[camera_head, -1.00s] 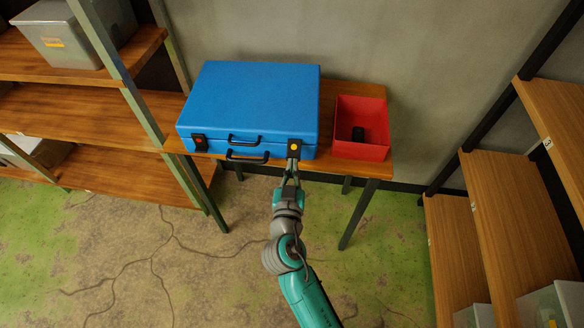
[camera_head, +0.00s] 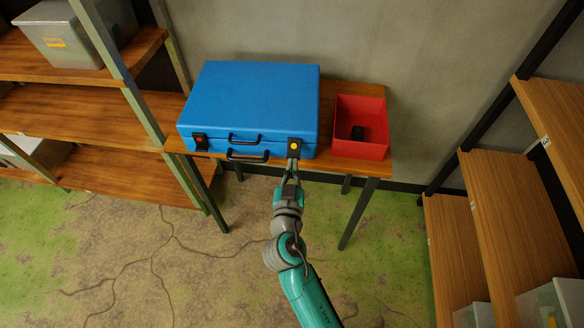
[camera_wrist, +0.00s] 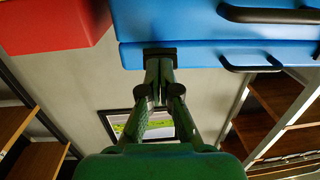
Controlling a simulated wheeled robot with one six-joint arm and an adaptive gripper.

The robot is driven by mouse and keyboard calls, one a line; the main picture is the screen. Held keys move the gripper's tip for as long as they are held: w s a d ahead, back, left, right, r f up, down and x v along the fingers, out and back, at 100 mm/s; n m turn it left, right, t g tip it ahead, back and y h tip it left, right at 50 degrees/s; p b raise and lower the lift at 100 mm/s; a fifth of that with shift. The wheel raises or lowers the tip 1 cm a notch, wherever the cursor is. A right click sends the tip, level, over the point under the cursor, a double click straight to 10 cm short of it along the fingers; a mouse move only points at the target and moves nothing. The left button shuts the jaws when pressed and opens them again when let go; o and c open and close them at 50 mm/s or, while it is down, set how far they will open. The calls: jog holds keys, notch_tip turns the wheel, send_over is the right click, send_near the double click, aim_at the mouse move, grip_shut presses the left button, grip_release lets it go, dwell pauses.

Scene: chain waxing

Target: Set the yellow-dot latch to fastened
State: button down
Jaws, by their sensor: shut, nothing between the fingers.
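A closed blue case (camera_head: 250,100) lies on a small wooden table. The yellow-dot latch (camera_head: 294,146) is a dark plate with a yellow dot on the case's front, near its right end. My gripper (camera_head: 292,164) is shut and empty, its tips right at the lower end of this latch. In the wrist view my gripper (camera_wrist: 160,60) is at the edge of the blue case (camera_wrist: 200,55). Whether the tips touch the latch, and the latch's exact position, I cannot tell. A red-dot latch (camera_head: 199,142) is at the front left.
Two black handles (camera_head: 247,155) stand out from the case's front between the latches. A red open box (camera_head: 361,148) with a dark object inside stands right of the case on the table (camera_head: 378,90). Shelves stand at left (camera_head: 100,170) and right (camera_head: 500,215).

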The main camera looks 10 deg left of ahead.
jog(key=f, duration=0.1)
jog(key=w+f, duration=0.2)
jog(key=f, duration=0.1)
dwell(0.6)
